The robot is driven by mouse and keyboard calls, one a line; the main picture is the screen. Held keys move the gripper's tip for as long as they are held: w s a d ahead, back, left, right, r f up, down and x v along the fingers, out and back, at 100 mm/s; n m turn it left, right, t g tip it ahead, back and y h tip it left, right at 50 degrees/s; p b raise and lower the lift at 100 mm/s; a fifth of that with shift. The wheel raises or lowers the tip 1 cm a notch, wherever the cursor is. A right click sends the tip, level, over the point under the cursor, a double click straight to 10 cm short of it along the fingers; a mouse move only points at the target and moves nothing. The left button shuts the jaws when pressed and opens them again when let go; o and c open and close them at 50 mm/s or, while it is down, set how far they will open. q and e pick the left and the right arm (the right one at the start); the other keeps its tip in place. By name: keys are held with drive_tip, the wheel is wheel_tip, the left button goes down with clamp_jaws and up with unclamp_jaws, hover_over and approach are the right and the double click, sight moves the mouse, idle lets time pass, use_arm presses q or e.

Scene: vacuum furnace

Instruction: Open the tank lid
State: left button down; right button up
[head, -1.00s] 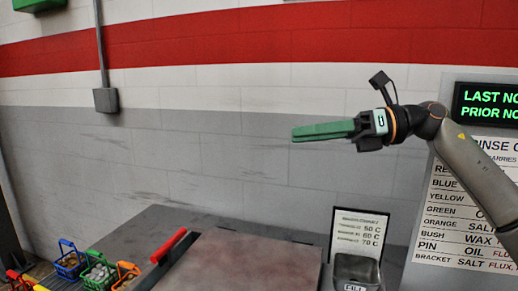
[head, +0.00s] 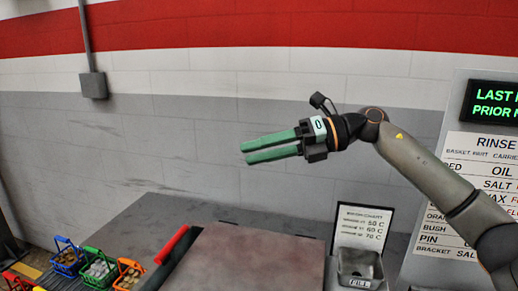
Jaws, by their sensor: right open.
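The tank lid (head: 255,262) is a flat brownish plate at the bottom centre, lying closed as far as it shows; its near part is cut off by the frame. A red handle bar (head: 171,245) runs along its left side. My right gripper (head: 240,152) has green fingers, is open and empty, and hangs in the air above and beyond the lid, pointing left. It touches nothing. My left gripper is not in view.
Blue (head: 67,258), green (head: 99,268) and orange (head: 128,275) baskets with small parts stand at the lower left. A metal fill cup (head: 360,265) and a temperature sign (head: 361,230) stand right of the lid. A rinse chart (head: 485,185) is at the right.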

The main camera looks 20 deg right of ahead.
clamp_jaws()
idle(0.3)
drive_tip(key=c, duration=0.7)
unclamp_jaws()
drive_tip(key=o, duration=0.7)
drive_tip(key=shift+d, duration=0.1)
drive_tip(key=b+v, duration=0.1)
drive_tip(key=v, duration=0.6)
drive_tip(key=shift+d+r, duration=0.1)
drive_tip(key=shift+d, duration=0.05)
